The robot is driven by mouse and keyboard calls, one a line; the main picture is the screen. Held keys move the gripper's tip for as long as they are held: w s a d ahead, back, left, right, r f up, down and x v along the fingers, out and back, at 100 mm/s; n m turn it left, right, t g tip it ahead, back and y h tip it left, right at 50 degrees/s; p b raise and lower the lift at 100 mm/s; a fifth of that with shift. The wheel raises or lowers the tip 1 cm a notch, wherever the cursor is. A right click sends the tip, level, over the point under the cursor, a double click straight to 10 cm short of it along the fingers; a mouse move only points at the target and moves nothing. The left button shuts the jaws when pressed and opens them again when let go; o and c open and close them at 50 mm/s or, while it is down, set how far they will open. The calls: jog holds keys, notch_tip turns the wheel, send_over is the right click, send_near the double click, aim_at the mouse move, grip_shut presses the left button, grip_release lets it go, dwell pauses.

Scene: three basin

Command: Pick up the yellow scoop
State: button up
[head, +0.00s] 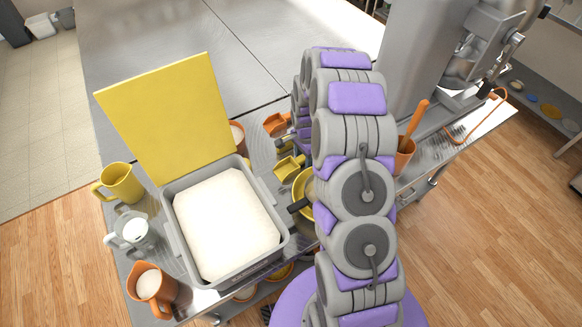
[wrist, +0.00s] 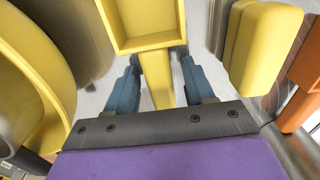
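The yellow scoop (head: 289,168) lies on the metal table, just left of my arm in the head view. In the wrist view, the yellow scoop (wrist: 148,22) has its hollow box-shaped head at the top, beyond my fingertips. Its handle runs back between the two blue fingers of my gripper (wrist: 158,72). The fingers are apart, with a visible gap on each side of the handle. My gripper is open and holds nothing. In the head view my arm links hide most of the gripper.
A yellow bowl (wrist: 52,105) is close on the left in the wrist view. A yellow block-like piece (wrist: 262,45) and an orange piece (wrist: 300,100) are on the right. A grey bin (head: 270,258) of white powder, with a yellow lid (head: 170,110), stands left of my arm.

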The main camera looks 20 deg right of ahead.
grip_shut()
jog(key=shift+r, duration=0.1)
dwell(0.3)
notch_tip(320, 180, up, 10)
jog(key=shift+f+p, duration=0.1)
jog(key=shift+p, duration=0.35)
jog(key=shift+c, duration=2.3)
grip_release()
grip_shut()
